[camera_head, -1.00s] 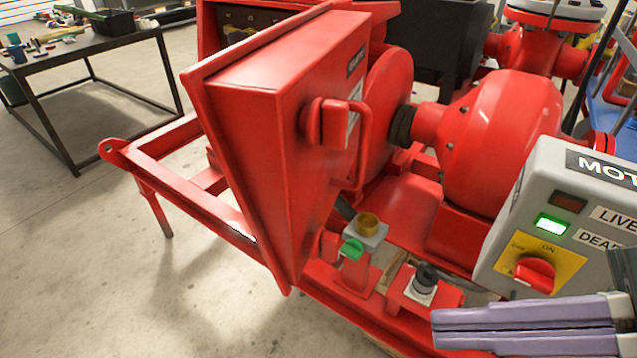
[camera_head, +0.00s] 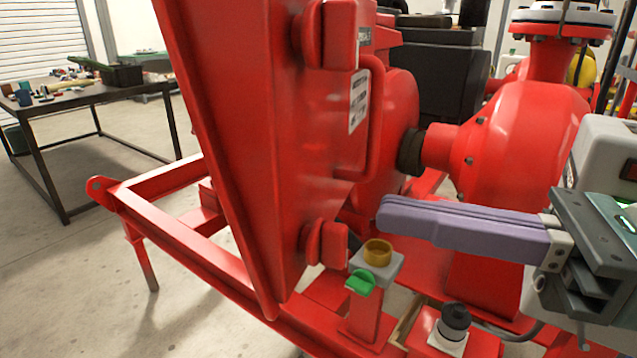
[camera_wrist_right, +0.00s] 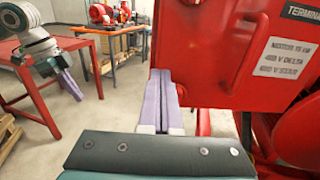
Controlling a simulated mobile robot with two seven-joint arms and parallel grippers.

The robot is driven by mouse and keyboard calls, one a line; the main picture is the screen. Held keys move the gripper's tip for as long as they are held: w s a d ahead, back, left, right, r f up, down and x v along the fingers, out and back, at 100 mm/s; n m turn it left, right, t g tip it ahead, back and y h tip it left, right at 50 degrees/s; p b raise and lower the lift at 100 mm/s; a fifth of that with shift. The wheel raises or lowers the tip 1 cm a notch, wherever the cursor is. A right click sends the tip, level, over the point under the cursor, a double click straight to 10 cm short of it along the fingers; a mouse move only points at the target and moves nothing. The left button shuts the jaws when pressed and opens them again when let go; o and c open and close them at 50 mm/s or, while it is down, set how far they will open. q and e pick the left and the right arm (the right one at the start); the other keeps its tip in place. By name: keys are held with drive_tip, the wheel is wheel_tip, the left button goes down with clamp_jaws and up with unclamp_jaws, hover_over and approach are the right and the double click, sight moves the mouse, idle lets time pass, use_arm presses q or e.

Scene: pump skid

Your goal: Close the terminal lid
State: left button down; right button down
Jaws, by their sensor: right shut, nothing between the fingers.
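The red terminal lid (camera_head: 285,170) stands upright and swung out on the left of the head view. Its outer face carries a bar handle (camera_head: 372,120), two red knob-like fittings and a white label. In the right wrist view the lid (camera_wrist_right: 215,50) shows the word TERMINAL and a motor label. My right gripper (camera_head: 383,209) is shut and empty, its purple fingers pointing left toward the lid's outer face, below the handle. In the right wrist view its fingertips (camera_wrist_right: 160,76) overlap the lid's lower corner; I cannot tell whether they touch. My left gripper (camera_wrist_right: 70,84) hangs apart at the left; its jaw state is unclear.
A post with a yellow ring and green knob (camera_head: 368,266) and a black button (camera_head: 455,320) stand below my right gripper. The red pump (camera_head: 520,130) and grey motor panel (camera_head: 600,155) are to the right. A dark table (camera_head: 90,97) stands back left; floor between is clear.

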sight(281, 193)
drive_tip(key=x, duration=0.7)
